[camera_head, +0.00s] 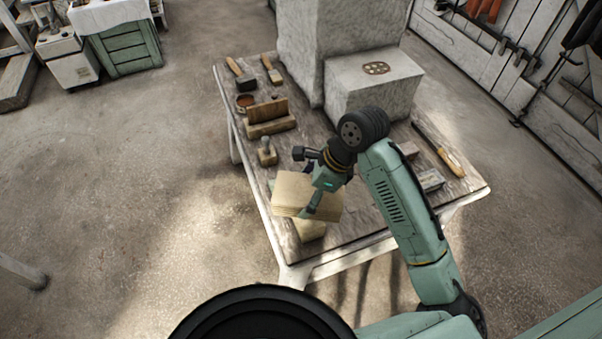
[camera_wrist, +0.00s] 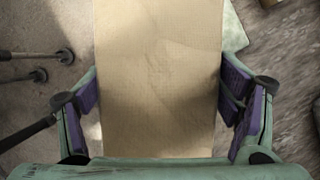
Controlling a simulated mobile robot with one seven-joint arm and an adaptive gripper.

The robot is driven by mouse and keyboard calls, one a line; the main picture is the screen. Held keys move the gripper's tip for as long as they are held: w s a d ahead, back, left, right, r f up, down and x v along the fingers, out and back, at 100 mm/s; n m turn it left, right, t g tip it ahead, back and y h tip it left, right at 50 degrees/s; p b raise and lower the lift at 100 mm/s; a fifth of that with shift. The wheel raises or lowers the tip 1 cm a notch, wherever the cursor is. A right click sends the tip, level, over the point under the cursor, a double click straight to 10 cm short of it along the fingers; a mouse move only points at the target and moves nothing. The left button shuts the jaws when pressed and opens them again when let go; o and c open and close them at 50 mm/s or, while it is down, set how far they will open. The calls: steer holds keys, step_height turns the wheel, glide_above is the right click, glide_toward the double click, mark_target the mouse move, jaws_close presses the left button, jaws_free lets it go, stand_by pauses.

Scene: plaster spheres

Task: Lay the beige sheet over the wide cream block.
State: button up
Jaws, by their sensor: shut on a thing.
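My gripper (camera_head: 318,190) is shut on the beige sheet (camera_head: 292,190) above the near left part of the table. In the wrist view the sheet (camera_wrist: 158,70) runs between the two purple-padded fingers of my gripper (camera_wrist: 160,100). In the head view its near edge looks layered. I cannot tell whether sheet and block touch.
The worn table (camera_head: 345,225) also holds a wooden-handled stamp (camera_head: 267,152), a slotted wooden stand (camera_head: 268,120), a reddish bowl (camera_head: 245,102) and mallets at the back left. A large plaster block (camera_head: 372,85) stands at the back. A long tool (camera_head: 440,150) and grey blocks (camera_head: 430,180) lie right.

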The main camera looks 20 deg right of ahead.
steer(key=shift+w, duration=0.15)
steer(key=shift+s, duration=0.2)
steer(key=shift+w+f, duration=0.1)
steer(key=shift+f, duration=2.65)
steer(key=shift+f, duration=0.65)
steer(key=o, duration=1.3)
